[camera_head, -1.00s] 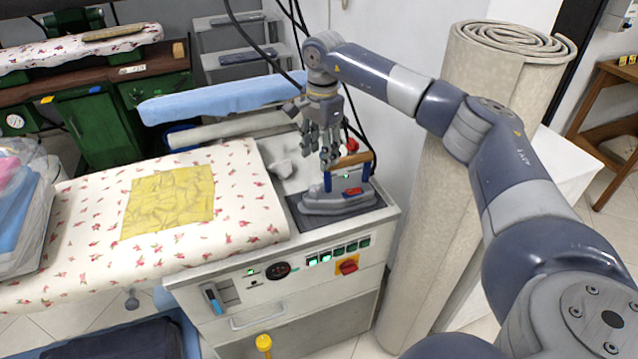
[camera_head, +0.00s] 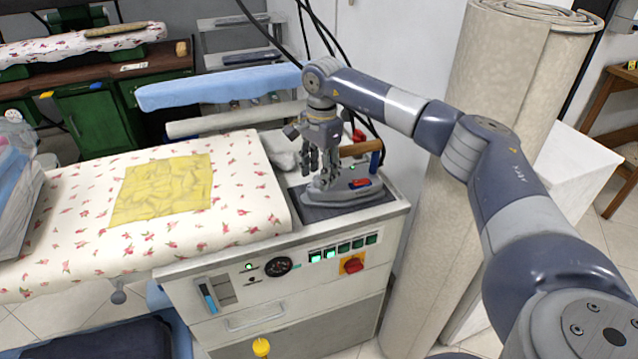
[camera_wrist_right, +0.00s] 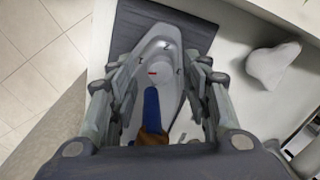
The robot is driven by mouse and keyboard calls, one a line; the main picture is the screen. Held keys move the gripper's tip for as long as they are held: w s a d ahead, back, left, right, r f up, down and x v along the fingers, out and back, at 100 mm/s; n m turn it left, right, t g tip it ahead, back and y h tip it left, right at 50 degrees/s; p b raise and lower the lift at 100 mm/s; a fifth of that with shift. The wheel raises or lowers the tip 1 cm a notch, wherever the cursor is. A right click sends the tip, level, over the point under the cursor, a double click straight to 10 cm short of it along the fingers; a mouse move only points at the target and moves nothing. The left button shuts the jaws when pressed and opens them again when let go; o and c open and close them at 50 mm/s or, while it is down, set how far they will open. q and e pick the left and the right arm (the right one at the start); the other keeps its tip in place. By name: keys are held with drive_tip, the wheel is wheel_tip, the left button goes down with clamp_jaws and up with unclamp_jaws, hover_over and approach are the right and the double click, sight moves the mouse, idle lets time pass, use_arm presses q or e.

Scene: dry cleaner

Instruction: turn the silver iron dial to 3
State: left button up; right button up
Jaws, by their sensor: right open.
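The silver iron (camera_head: 340,193) sits on a dark pad at the right end of the pressing table, with a wooden handle (camera_head: 359,149) on blue posts. In the right wrist view, its round grey dial (camera_wrist_right: 153,73) shows a short red mark, with small dark markings around it that are too small to read surely. My right gripper (camera_head: 323,180) points down over the front of the iron, open. My left gripper is not in view.
A yellow cloth (camera_head: 163,190) lies on the flowered ironing board (camera_head: 235,175) to the left. A white cloth lump (camera_wrist_right: 273,66) lies beside the pad. The control panel (camera_head: 300,270) is below the iron. Dark hoses hang behind, and a rolled carpet (camera_head: 480,90) stands at the right.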

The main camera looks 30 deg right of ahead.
drive_tip(key=shift+f, duration=0.5)
drive_tip(key=shift+c, duration=0.4)
clamp_jaws()
drive_tip(key=shift+r+m+p, duration=0.15)
drive_tip(key=shift+m+p, duration=0.3)
drive_tip(key=shift+m, duration=0.45)
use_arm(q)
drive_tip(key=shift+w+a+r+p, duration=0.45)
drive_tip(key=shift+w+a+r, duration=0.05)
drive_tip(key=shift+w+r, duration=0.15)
use_arm(e)
drive_tip(key=m, duration=0.3)
